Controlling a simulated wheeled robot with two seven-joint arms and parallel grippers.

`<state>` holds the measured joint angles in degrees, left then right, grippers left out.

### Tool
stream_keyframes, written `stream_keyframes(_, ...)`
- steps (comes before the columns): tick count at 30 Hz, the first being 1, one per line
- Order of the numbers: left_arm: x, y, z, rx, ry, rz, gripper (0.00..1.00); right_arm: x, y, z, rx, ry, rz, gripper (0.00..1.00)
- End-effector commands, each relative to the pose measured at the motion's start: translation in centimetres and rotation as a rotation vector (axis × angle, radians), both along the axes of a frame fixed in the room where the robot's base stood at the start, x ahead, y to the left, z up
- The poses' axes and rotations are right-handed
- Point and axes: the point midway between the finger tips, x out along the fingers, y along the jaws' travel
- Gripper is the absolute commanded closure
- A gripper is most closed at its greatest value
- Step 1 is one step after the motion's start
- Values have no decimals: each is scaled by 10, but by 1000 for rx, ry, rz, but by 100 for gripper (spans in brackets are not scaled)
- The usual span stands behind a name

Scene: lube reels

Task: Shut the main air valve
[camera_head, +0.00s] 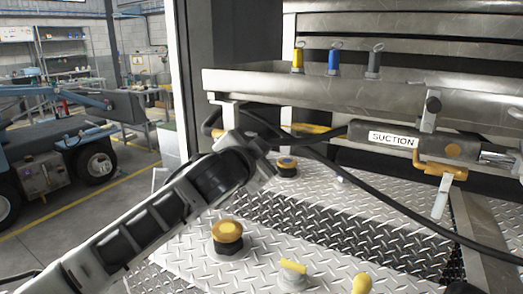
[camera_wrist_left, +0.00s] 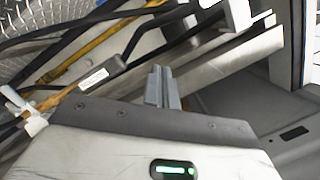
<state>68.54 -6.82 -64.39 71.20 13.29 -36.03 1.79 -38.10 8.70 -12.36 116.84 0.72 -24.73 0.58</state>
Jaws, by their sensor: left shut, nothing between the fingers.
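My left arm reaches in from the lower left in the head view, its wrist end near the black hoses below the steel shelf. My left gripper (camera_wrist_left: 161,82) shows in the left wrist view with its fingers together and nothing between them. I cannot tell for sure which part is the main air valve. A yellow bar (camera_head: 308,128) lies behind the wrist, partly hidden by hoses. A fitting labelled SUCTION (camera_head: 393,139) with a yellow part and a lever sits to the right. My right gripper is not in view.
Yellow-topped knobs (camera_head: 228,232) stand on the diamond-plate deck (camera_head: 330,235). Black hoses (camera_head: 400,208) cross the space. Yellow, blue and grey tags or plugs stand along the steel shelf (camera_head: 260,82). A blue vehicle (camera_head: 65,150) is at the far left.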

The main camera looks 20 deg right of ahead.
Motion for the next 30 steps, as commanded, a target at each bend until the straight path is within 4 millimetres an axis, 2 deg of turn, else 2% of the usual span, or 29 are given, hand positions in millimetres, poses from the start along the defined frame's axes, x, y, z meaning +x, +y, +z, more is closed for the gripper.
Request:
stream_keyframes(22, -2, 1, 0, 0, 0, -1, 100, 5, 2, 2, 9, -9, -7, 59)
stream_keyframes(26, -9, 8, 0, -1, 1, -1, 100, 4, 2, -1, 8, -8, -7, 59)
stream_keyframes(30, -25, 23, 3, -2, 0, -1, 100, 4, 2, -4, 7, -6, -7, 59)
